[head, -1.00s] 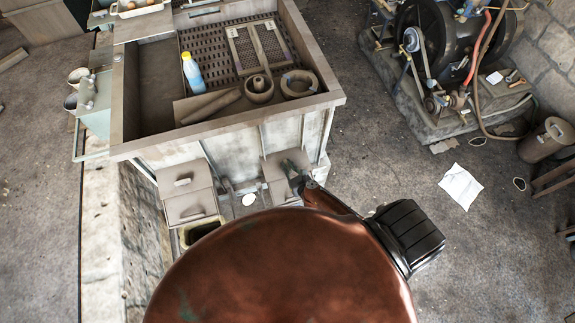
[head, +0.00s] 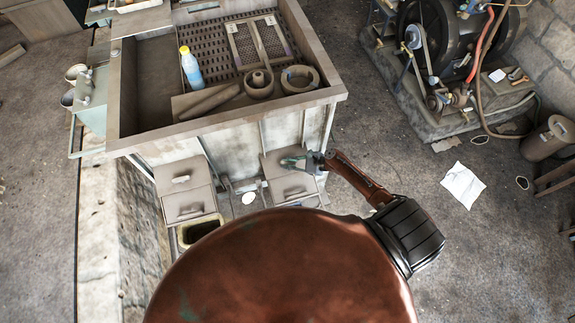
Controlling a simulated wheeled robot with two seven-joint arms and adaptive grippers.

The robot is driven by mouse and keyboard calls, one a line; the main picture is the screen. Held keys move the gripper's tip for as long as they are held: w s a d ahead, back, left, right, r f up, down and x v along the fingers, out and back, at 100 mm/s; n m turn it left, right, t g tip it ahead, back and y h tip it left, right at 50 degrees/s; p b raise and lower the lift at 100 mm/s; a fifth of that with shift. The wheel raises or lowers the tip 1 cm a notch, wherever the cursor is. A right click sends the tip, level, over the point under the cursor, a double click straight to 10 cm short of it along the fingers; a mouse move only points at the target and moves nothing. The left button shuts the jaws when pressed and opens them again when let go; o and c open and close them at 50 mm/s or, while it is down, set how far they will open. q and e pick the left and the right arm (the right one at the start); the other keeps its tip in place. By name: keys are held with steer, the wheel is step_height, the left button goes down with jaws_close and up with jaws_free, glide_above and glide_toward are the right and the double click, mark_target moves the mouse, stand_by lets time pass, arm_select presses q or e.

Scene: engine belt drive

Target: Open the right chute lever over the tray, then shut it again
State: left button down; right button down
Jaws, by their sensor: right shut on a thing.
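The right chute (head: 293,187) is a grey box with a flap on the front of the large bin. My right gripper (head: 297,162) is at the top of this chute, shut on the right chute lever, which its fingers mostly hide. My right arm reaches it from the right. The left chute (head: 184,187) has a similar flap with a small handle on top. A tray with a yellowish rim (head: 184,239) sits below the left chute. Any tray under the right chute is hidden by my own body. My left gripper is not in view.
The large bin (head: 228,126) behind the chutes holds a blue bottle with a yellow cap (head: 191,67), rings and a grate. An engine with a belt (head: 455,60) stands at the upper right. White paper (head: 462,185) lies on open floor at right.

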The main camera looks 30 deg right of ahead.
steer(key=n+g+b, duration=0.1)
steer(key=n, duration=0.1)
steer(key=n+g+y+b, duration=0.1)
steer(key=g, duration=0.1)
steer(key=shift+f+n+y, duration=0.15)
steer(key=shift+n+y, duration=0.15)
steer(key=shift+n, duration=0.1)
steer(key=shift+a+n+g+b, duration=0.1)
steer(key=shift+n+g+b, duration=0.4)
steer(key=shift+n, duration=0.1)
steer(key=shift+s+g, duration=0.1)
steer(key=shift+g, duration=0.2)
steer(key=c, duration=1.9)
jaws_free()
steer(key=shift+c, duration=0.2)
steer(key=shift+o, duration=0.3)
steer(key=v, duration=1.2)
